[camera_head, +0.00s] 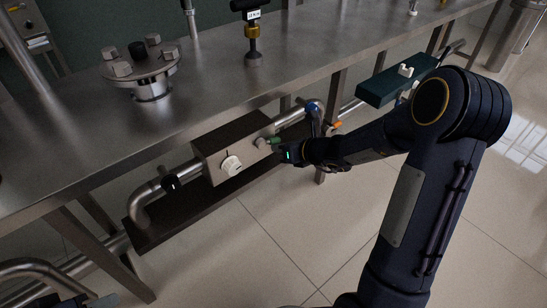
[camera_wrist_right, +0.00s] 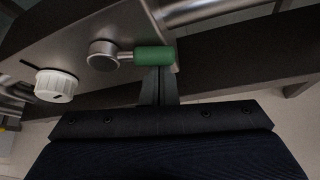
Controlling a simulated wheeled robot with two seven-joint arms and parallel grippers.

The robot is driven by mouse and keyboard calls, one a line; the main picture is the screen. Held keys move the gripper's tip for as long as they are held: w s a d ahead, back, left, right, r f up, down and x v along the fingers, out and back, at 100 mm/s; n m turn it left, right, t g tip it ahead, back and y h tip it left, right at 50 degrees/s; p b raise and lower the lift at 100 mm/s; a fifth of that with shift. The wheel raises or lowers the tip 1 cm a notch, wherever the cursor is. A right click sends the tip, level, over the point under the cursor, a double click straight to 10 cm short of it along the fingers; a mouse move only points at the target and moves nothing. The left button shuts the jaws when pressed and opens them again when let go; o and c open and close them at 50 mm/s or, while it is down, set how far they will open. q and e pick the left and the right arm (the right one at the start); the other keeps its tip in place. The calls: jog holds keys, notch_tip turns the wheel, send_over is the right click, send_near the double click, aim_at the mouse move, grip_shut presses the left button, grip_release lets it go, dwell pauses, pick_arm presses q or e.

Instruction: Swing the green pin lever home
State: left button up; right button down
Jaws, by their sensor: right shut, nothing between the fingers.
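The green pin lever (camera_head: 274,140) sticks out from a round metal hub on the front of a grey box (camera_head: 222,143) below the bench. In the right wrist view the green grip (camera_wrist_right: 154,55) lies level, pointing right from its hub (camera_wrist_right: 102,55). My right gripper (camera_head: 282,151) is at the lever. Its shut fingers (camera_wrist_right: 158,72) reach up to the underside of the green grip, touching or nearly so, with nothing held between them. At the lower left edge of the head view, a dark part is visible, but I cannot make out my left gripper.
A white dial (camera_head: 231,165) sits left of the lever; it also shows in the right wrist view (camera_wrist_right: 56,86). Pipes run from both sides of the box, with an orange-handled part (camera_head: 337,125) to the right. A steel bench (camera_head: 210,85) overhangs above. A dark ledge (camera_head: 165,226) lies below.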

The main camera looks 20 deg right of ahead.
jog(key=shift+w+d+r+n+h+b, duration=0.1)
jog(key=shift+r+n+h+b, duration=0.25)
jog(key=shift+b, duration=0.15)
jog(key=shift+w+d+r+n+h+b, duration=0.1)
jog(key=shift+r+n+h+b, duration=0.15)
jog(key=shift+r+b, duration=0.15)
jog(key=shift+r, duration=0.1)
